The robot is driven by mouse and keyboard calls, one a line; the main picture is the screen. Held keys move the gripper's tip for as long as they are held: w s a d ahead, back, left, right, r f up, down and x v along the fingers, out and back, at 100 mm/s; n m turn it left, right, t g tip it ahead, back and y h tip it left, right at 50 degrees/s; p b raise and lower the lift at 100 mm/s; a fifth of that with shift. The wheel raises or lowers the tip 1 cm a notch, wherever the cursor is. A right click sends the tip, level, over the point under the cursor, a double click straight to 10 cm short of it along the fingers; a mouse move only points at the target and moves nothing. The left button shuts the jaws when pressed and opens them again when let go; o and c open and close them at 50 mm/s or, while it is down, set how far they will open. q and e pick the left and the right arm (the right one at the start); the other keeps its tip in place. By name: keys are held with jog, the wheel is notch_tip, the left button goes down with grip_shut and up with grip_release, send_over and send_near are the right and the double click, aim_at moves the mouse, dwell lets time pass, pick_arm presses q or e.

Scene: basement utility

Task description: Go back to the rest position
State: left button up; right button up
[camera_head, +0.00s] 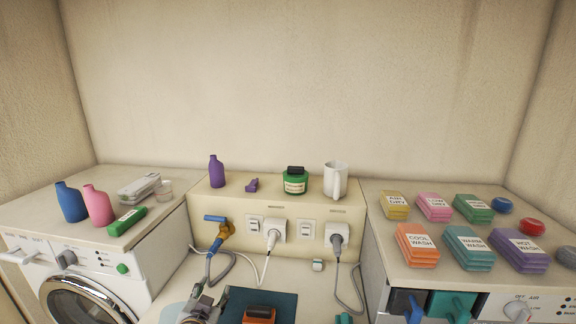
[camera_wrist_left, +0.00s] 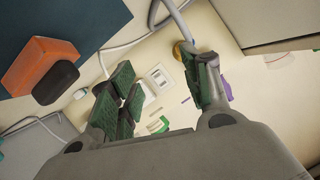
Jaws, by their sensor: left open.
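My left gripper (camera_head: 203,306) is low in the head view, left of a dark teal mat (camera_head: 283,300). In the left wrist view its green-padded fingers (camera_wrist_left: 163,92) are spread apart with nothing between them. The wall sockets and the ledge items show beyond the gap. My right gripper is not in view.
An orange block with a black top (camera_head: 259,316) lies on the mat. A plug with a blue handle (camera_head: 215,220) and cables hang behind my left gripper. Bottles stand on the left washer (camera_head: 160,217); labelled stacks cover the right machine (camera_head: 390,262).

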pick_arm(q)
jog(key=s+a+f+n+g+h, duration=0.1)
jog(key=s+f+g, duration=0.5)
jog(key=s, duration=0.5)
jog(key=s+a+f+n+g, duration=0.1)
jog(key=s+f+g, duration=0.4)
jog(key=s+f, duration=0.8)
jog(key=f, duration=2.9)
jog(key=s+a+f+g, duration=0.1)
jog(key=s+a+f, duration=0.2)
jog(key=s+f, duration=0.6)
jog(key=s+a+f, duration=0.3)
jog(key=s+f, duration=0.7)
jog(key=s, duration=0.2)
jog(key=shift+s+a+f+m+g, duration=0.25)
jog(key=shift+s+f+m+g, duration=0.05)
jog(key=shift+s+g, duration=0.1)
jog(key=shift+c, duration=0.4)
